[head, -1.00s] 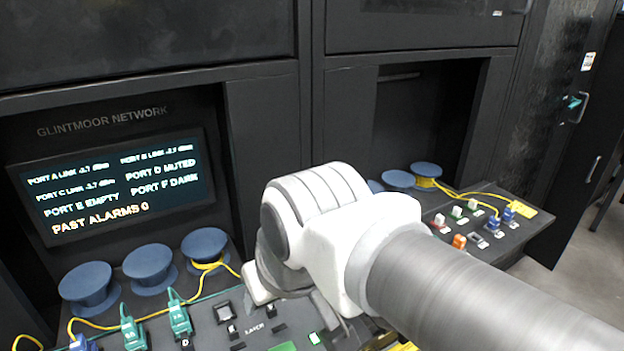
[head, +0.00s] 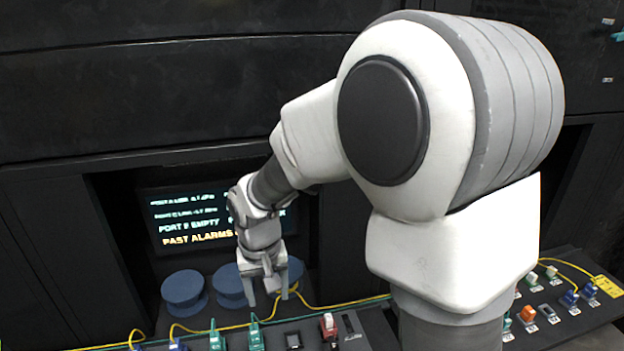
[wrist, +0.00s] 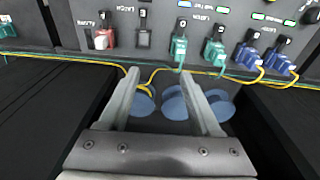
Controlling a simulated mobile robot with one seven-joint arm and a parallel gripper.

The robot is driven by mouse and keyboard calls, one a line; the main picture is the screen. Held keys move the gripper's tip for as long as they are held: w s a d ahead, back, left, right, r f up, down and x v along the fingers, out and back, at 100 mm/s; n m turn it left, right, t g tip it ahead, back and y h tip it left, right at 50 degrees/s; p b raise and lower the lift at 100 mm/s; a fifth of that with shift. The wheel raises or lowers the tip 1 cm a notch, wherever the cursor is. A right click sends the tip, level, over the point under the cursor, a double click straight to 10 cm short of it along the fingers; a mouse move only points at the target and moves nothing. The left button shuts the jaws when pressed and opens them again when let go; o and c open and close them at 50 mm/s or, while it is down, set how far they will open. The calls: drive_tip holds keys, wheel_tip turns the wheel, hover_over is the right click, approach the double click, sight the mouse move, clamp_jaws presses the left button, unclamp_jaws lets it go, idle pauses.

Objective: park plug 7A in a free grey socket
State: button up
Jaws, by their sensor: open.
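My gripper (head: 268,298) is open and empty, pointing down above the left console in front of the screen. Its two fingers also show in the wrist view (wrist: 158,82), apart from the plugs. The left console carries a red plug (head: 328,325), two green plugs (head: 255,335) (head: 216,338) and blue plugs (wrist: 247,53) (wrist: 283,62). An empty dark socket (wrist: 145,38) lies between the red plug and a green one. On the right console are an orange plug (head: 527,313), blue plugs (head: 570,298) and a grey socket (head: 549,312). No label reading 7A is legible.
Blue spools (head: 184,292) (wrist: 175,103) stand behind the left console, with yellow fibres (head: 340,303) running along it. The screen (head: 180,220) is partly hidden by my arm. My arm also covers the gap between the consoles. A yellow tag (head: 607,286) lies on the right console.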

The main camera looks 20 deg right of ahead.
sight(254, 329)
drive_tip(key=shift+g, duration=0.5)
drive_tip(key=a+f, duration=0.1)
drive_tip(key=w+a+f+p, duration=0.1)
drive_tip(key=a+f+p, duration=0.1)
drive_tip(key=shift+w+a+f, duration=0.1)
drive_tip(key=shift+w+f, duration=0.05)
drive_tip(key=shift+w, duration=0.15)
drive_tip(key=shift+w+a+f, duration=0.1)
drive_tip(key=shift+a+f, duration=0.2)
drive_tip(key=shift+f, duration=0.25)
wheel_tip(254, 329, down, 9)
drive_tip(key=b, duration=0.6)
drive_tip(key=shift+b, duration=0.35)
clamp_jaws()
idle(0.4)
idle(0.9)
